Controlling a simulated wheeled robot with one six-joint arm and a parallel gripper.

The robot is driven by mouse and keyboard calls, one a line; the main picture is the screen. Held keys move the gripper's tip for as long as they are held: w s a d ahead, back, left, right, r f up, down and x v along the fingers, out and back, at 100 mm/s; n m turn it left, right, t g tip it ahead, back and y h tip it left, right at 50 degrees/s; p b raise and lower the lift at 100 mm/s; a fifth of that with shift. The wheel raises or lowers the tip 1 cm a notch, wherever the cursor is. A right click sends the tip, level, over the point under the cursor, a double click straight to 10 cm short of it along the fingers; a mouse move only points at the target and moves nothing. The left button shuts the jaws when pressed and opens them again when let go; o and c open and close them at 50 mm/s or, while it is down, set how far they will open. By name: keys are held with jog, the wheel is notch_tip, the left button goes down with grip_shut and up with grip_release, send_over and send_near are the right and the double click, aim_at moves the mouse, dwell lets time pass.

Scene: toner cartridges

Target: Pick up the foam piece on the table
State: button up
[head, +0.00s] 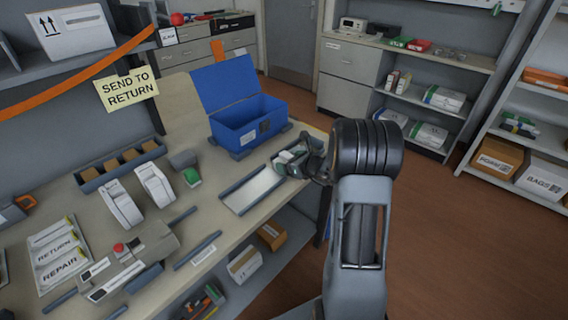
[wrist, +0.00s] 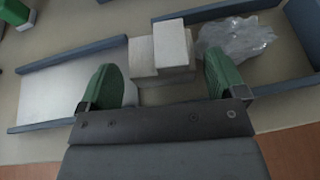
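The foam piece (wrist: 160,52) looks like a pale beige, stepped block in the wrist view, lying on the table just beyond and between my fingertips. My gripper (wrist: 163,82) has two green fingers, spread wide apart, one to each side of the block's near end. I see no contact between the fingers and the block. In the head view my gripper (head: 296,160) is low at the table's right edge, by the end of a pale tray. The arm and gripper hide most of the foam there.
A crumpled clear bag (wrist: 237,38) lies right beside the foam. Blue-grey rails (wrist: 68,54) border the pale tray (head: 252,188). An open blue box (head: 247,121) stands behind. White cartridges (head: 154,184) and a narrow parts tray (head: 122,160) are further left.

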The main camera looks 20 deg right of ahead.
jog(key=c, duration=0.7)
jog(key=shift+r, duration=0.1)
